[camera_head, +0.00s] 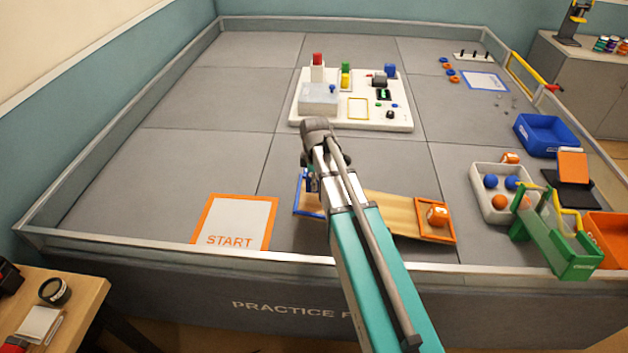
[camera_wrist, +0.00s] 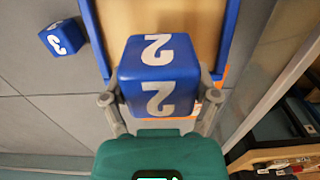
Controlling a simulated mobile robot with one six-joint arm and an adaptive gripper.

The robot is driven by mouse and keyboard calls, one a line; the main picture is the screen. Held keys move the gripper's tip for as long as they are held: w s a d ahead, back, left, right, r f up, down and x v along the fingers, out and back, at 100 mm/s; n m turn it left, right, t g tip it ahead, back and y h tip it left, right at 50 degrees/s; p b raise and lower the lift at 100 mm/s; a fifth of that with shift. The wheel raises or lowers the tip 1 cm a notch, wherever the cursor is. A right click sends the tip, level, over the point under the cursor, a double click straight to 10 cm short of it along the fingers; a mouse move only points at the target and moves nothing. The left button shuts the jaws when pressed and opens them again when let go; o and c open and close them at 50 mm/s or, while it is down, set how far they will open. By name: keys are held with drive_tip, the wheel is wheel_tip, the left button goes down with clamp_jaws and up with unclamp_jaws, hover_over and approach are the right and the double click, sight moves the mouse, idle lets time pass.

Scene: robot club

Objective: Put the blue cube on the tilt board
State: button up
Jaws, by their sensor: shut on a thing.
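My gripper (camera_wrist: 160,97) is shut on a blue cube (camera_wrist: 158,62) marked with a white 2, its fingers on opposite sides. The cube is over the blue-railed end of the wooden tilt board (camera_wrist: 231,38) in the wrist view. I cannot tell whether it touches the board. My arm hides part of the board's blue end and most of the gripper there. Another blue cube (camera_wrist: 62,37) lies on the grey floor beside the board.
A START mat (camera_head: 235,222) lies left of the board. A white panel (camera_head: 400,120) with coloured blocks stands behind. On the right are a white tray (camera_head: 478,200) of balls, a green stand (camera_head: 560,240) and a blue bin (camera_head: 545,134). The arena's left floor is clear.

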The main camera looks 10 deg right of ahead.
drive_tip(key=shift+f+b, duration=0.3)
drive_tip(key=shift+f, duration=0.15)
drive_tip(key=shift+f+b, duration=0.95)
idle(0.4)
